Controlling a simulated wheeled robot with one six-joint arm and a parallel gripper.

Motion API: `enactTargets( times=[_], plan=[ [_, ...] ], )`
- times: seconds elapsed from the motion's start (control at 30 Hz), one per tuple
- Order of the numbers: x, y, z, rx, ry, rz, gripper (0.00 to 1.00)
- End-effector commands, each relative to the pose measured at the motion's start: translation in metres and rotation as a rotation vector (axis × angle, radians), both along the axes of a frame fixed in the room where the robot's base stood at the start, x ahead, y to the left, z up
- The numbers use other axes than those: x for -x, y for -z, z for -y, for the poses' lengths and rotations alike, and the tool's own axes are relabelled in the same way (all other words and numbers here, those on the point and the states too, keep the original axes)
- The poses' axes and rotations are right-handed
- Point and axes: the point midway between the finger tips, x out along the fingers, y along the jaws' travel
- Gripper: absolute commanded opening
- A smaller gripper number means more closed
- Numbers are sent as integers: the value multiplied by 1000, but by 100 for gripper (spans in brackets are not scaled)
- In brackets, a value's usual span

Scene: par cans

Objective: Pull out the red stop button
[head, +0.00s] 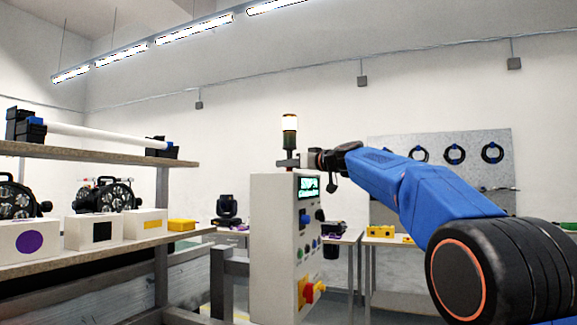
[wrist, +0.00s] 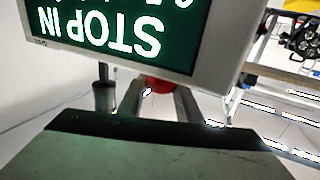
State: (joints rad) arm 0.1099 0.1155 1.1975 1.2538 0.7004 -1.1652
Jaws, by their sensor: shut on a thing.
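The red stop button (wrist: 158,84) shows in the wrist view between the two grey fingers of my gripper (wrist: 157,92), just beside the edge of the control panel. The fingers are shut on it, and only part of its red surface is visible. In the head view, my gripper (head: 290,162) is at the top of the white control cabinet (head: 275,230). The button is too small and covered there to make out. The cabinet's screen (head: 310,187) is lit green and dark; in the wrist view it appears upside down and reads "STOP IN".
A signal lamp (head: 289,123) stands above the cabinet, close to my gripper. A red and yellow switch (head: 314,291) sits low on the cabinet. A shelf (head: 90,152) with lights and boxes stands at left. Tables and a pegboard (head: 470,160) stand behind my arm.

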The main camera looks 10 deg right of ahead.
Motion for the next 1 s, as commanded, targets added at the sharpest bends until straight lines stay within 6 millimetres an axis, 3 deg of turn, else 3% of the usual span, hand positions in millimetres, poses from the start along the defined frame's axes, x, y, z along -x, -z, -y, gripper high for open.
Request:
enactTargets(
  times=[0.4,0.43,0.5,0.83,1.0],
  plan=[
    [0,-13,0,-1,1,2,0],
    [0,-13,0,-1,1,2,34],
    [0,-13,0,-1,1,2,50],
    [1,-12,1,0,0,0,51],
    [14,-13,9,-1,2,1,51]
  ],
)
